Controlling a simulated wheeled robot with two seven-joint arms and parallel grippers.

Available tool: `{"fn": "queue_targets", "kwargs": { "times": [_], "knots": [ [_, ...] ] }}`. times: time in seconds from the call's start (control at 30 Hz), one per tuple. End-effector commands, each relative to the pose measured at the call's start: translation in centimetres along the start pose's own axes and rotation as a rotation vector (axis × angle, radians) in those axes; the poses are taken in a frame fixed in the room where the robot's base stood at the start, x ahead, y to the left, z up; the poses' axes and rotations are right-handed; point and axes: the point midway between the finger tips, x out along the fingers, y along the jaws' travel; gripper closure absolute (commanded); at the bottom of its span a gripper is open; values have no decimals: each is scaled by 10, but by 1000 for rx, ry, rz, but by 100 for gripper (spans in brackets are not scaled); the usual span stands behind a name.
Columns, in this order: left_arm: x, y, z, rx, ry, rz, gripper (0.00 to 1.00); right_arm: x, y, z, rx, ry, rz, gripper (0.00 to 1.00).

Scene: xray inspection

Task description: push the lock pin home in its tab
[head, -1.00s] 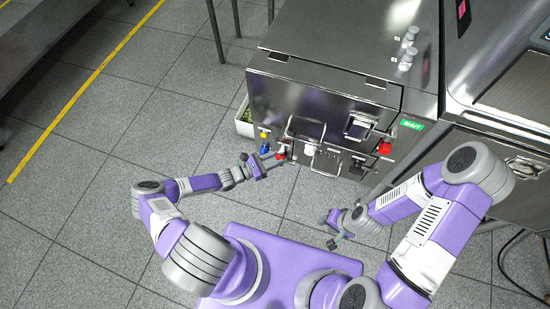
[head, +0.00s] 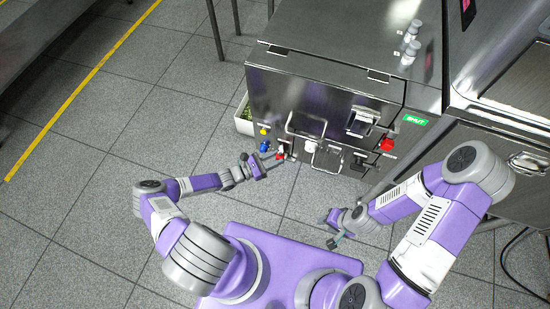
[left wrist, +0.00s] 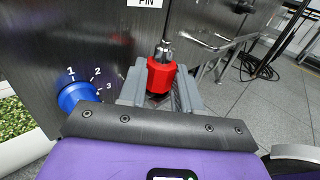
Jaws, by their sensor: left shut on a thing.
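The lock pin has a red knob (left wrist: 160,75) and a short metal shaft pointing at the cabinet front, below a label reading PIN. In the left wrist view the shaft end meets a small metal tab (left wrist: 164,47); how deep it sits I cannot tell. My left gripper (head: 276,158) is shut on the red knob, with one grey finger on each side. In the head view the pin (head: 281,153) is small and partly hidden by the fingers. My right gripper (head: 329,232) hangs low, away from the cabinet; its jaws are too small to read.
A blue dial (left wrist: 78,94) marked 1, 2, 3 is close left of my left gripper. The steel cabinet (head: 275,95) has a bar handle (head: 305,135), a latch (head: 362,121) and a red button (head: 387,144). A planter (head: 243,117) stands at its left. Floor left is clear.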

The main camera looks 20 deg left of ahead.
Motion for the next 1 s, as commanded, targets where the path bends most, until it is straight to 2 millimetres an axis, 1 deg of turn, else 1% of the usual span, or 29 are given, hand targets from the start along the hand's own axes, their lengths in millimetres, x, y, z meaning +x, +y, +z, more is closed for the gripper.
{"fn": "queue_targets", "kwargs": {
  "times": [0.27,0.3,0.4,0.5,0.8,0.87,1.0],
  "knots": [
    [0,0,-8,0,-1,0,97,6,2,0,0,0,0,62],
    [0,0,-8,0,-1,0,65,6,2,0,0,0,0,62],
    [0,0,-7,0,0,0,50,5,2,0,0,0,0,62],
    [0,0,-7,0,0,0,37,5,2,0,0,0,0,62],
    [-2,0,-7,0,1,1,37,5,2,0,0,0,0,62],
    [-8,1,-7,0,2,2,37,3,1,0,0,0,0,62],
    [-30,1,-6,0,4,3,37,-3,-1,0,0,0,0,62]
  ]
}}
